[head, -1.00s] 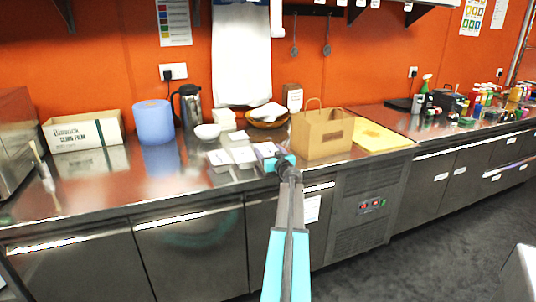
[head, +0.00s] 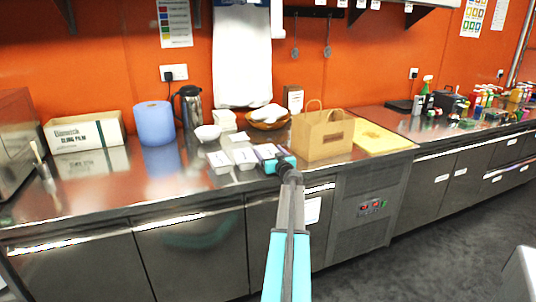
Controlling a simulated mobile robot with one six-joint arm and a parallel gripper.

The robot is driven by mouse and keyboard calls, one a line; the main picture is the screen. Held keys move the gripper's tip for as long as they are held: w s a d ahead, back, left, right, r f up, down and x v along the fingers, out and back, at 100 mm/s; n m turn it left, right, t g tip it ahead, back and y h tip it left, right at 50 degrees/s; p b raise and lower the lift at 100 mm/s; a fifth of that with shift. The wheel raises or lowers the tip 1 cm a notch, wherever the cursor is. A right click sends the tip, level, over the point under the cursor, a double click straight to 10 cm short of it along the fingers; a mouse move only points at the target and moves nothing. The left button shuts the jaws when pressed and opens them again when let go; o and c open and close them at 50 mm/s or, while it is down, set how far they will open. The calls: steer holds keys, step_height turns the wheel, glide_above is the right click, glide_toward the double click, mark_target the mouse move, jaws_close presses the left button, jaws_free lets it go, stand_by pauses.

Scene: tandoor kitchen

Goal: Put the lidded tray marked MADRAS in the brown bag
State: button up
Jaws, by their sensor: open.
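The brown bag (head: 322,140) stands upright on the steel counter, its handles up. Several small lidded trays sit to its left: one on the left (head: 220,162), one in the middle (head: 243,158), and one on the right (head: 266,151), partly hidden by my gripper. Their markings are too small to read, so I cannot tell which is MADRAS. My gripper (head: 279,163) is open at the counter's front part, at or over the right-hand tray and left of the bag. The fingertips are hard to make out.
A white bowl (head: 207,133), stacked white containers (head: 224,119) and a brown basket (head: 267,122) stand behind the trays. A steel flask (head: 189,107), blue roll (head: 155,123) and cling film box (head: 86,132) are further left. A yellow board (head: 383,138) lies right of the bag.

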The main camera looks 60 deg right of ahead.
steer(key=shift+p+v, duration=0.45)
steer(key=shift+v, duration=5.5)
